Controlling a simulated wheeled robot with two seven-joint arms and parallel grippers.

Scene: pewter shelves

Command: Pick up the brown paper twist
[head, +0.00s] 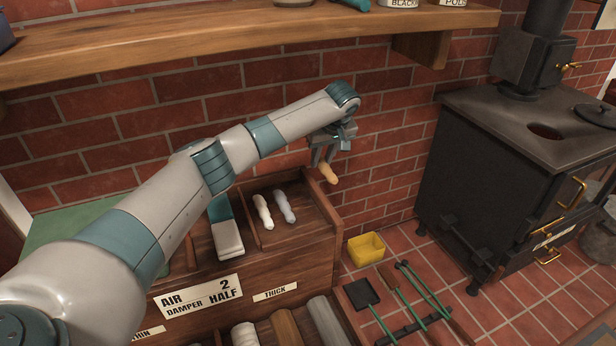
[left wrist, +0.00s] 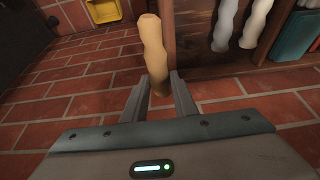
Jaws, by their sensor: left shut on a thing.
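The brown paper twist (head: 327,172) is a tan, slightly lumpy roll in the head view. My left gripper (head: 322,157) is shut on it and holds it in the air, above and right of the wooden compartment box. In the left wrist view the twist (left wrist: 153,50) stands out from between the two fingers (left wrist: 160,98), its lower end hidden between them. Two other twists, a white one (head: 263,212) and a pale grey one (head: 284,206), lie in the box compartment. My right gripper is not in view.
The wooden box (head: 320,222) has labelled fronts and a lower row of rolls. A yellow bin (head: 366,247) and green-handled tools (head: 421,290) are on the tiled floor. A black stove (head: 490,170) stands right; a wooden shelf (head: 250,35) runs above the arm.

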